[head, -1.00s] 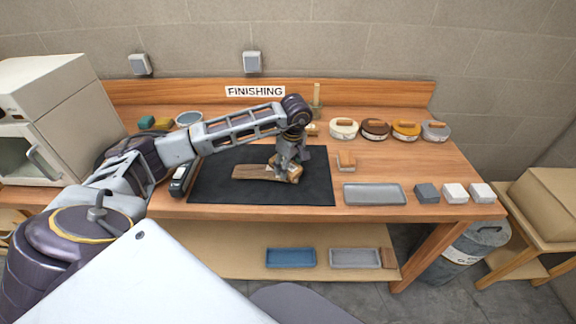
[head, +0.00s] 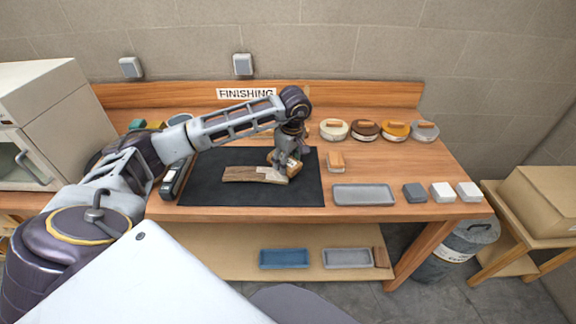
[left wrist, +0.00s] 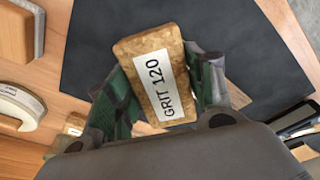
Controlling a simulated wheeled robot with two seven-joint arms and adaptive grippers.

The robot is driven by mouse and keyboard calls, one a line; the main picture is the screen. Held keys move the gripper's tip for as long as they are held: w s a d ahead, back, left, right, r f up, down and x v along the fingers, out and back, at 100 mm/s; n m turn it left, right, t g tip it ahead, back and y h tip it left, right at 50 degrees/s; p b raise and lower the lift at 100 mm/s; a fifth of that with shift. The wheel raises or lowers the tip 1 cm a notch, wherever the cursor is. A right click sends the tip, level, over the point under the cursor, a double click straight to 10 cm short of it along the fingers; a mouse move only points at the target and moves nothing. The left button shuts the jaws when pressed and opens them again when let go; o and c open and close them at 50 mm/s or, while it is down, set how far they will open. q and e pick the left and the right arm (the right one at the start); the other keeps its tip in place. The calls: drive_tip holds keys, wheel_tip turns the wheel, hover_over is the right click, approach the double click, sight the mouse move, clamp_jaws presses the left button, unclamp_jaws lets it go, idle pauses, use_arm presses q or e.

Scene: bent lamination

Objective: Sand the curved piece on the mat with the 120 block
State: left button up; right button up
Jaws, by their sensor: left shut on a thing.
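The curved piece (head: 240,174) lies on the dark mat (head: 215,195) in the head view. Its left part is brown and its right end is pale. My left gripper (head: 287,160) is over the right end of the piece and is shut on the 120 block (left wrist: 155,80), a cork-coloured block labelled "GRIT 120". The block also shows in the head view (head: 294,168), at the back right of the piece; whether it touches the wood I cannot tell. In the left wrist view the fingers grip the block on both sides and mostly hide the piece. My right gripper is out of view.
Another sanding block (head: 336,162) stands right of the mat. A grey tray (head: 363,195) and several small blocks (head: 415,193) are along the front right. A dark device (head: 173,180) is by the mat's left edge.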

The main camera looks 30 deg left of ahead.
use_arm(q)
drive_tip(key=shift+r, duration=0.35)
wheel_tip(320, 180, up, 4)
drive_tip(key=p, duration=0.2)
drive_tip(key=shift+r+p, duration=0.2)
drive_tip(key=shift+p, duration=0.1)
drive_tip(key=shift+r, duration=0.2)
drive_tip(key=shift+f, duration=0.15)
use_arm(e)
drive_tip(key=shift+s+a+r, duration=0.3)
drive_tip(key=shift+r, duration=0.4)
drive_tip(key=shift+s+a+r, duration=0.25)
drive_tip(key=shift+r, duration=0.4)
